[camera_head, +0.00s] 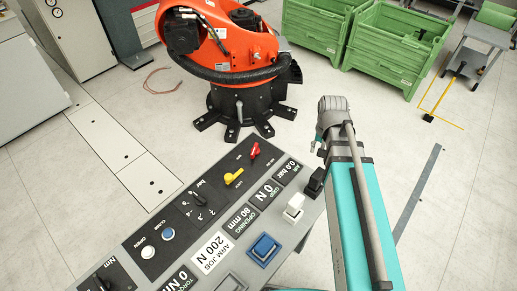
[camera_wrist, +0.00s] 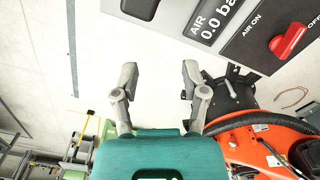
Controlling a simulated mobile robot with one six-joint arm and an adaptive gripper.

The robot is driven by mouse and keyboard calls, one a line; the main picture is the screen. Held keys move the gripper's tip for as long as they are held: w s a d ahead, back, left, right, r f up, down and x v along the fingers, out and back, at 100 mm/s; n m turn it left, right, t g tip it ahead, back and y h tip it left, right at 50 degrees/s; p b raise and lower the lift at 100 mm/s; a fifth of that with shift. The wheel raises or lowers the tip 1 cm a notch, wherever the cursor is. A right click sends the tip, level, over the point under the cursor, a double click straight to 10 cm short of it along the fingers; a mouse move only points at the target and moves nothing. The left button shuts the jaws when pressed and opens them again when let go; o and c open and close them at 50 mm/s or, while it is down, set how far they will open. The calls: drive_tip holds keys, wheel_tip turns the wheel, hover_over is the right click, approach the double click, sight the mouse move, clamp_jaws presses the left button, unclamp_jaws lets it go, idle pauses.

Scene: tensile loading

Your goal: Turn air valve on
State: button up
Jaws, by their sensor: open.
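The air valve is a red knob on the dark panel of the console; it shows in the head view (camera_head: 255,150) near the panel's far end. In the wrist view the red knob (camera_wrist: 289,40) is at the upper right, between the labels "AIR ON" and "OFF", its handle slanting toward the "OFF" side. The air display (camera_wrist: 211,22) reads 0.0 bar. My gripper (camera_wrist: 157,78) is open and empty, its two grey fingers apart. It is to the left of the knob in the wrist view and does not touch it. In the head view the fingertips are hard to make out.
A yellow lever (camera_head: 233,177) sits near the red knob. White (camera_head: 293,208), black (camera_head: 315,181) and blue (camera_head: 264,249) rockers line the console's right side. An orange robot (camera_head: 232,58) stands behind the console; green crates (camera_head: 390,55) are farther back. Floor between is clear.

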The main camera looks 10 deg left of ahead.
drive_tip(key=w+a, duration=0.5)
drive_tip(key=a, duration=0.6)
hover_over(254, 149)
drive_tip(key=shift+w, duration=0.1)
drive_tip(key=shift+f, duration=0.15)
wheel_tip(254, 149, down, 14)
drive_tip(key=b, duration=1.3)
drive_tip(key=shift+r+b, duration=0.25)
drive_tip(key=shift+b, duration=0.1)
clamp_jaws()
